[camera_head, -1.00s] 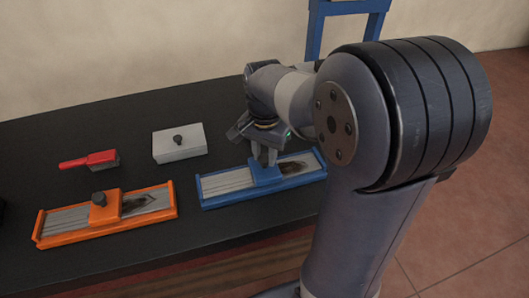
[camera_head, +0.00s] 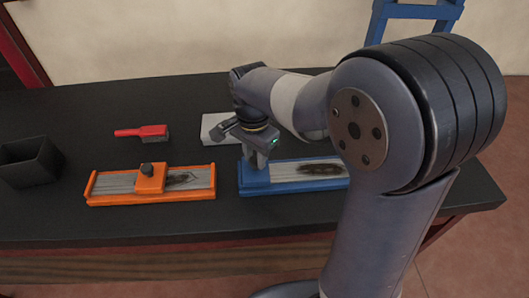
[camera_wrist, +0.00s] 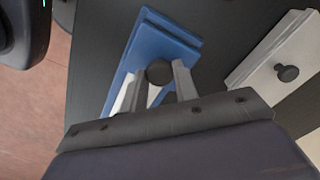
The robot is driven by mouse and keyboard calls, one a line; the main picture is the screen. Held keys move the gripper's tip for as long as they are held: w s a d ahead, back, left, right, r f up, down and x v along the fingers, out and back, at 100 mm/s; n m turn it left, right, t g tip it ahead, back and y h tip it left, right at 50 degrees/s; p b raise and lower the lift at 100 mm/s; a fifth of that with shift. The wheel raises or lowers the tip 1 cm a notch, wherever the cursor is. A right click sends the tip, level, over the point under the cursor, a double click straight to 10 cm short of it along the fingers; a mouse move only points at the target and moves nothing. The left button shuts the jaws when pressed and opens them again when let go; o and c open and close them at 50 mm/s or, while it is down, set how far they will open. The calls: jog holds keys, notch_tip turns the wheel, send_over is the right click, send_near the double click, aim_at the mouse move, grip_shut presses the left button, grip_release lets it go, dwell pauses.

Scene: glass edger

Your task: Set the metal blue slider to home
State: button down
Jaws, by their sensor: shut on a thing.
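The blue slider (camera_head: 254,174) is on the blue-framed track (camera_head: 300,185), at its left end in the head view. The track's grey strip with a dark smear shows to its right, and its far right end is hidden behind my arm. My gripper (camera_head: 262,156) points down over the slider. In the wrist view, the slider's dark round knob (camera_wrist: 159,71) sits between the two fingers of my gripper (camera_wrist: 160,80), which are shut on it. The blue slider (camera_wrist: 160,45) lies close to the track's upper end there.
An orange track (camera_head: 150,198) with its own knobbed slider stands to the left. A red brush (camera_head: 145,132), a dark open bin (camera_head: 30,165) and a pale knobbed block (camera_head: 213,128), partly hidden by my gripper, are on the black table. The front strip of table is clear.

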aim_at(253, 159)
jog(key=shift+a, duration=0.15)
jog(key=c, duration=1.1)
grip_release()
jog(key=shift+a, duration=0.1)
notch_tip(253, 159, up, 11)
jog(key=shift+f, duration=0.15)
notch_tip(253, 159, down, 11)
jog(key=shift+f, duration=0.1)
jog(key=shift+d+r, duration=0.2)
jog(key=shift+d, duration=1.85)
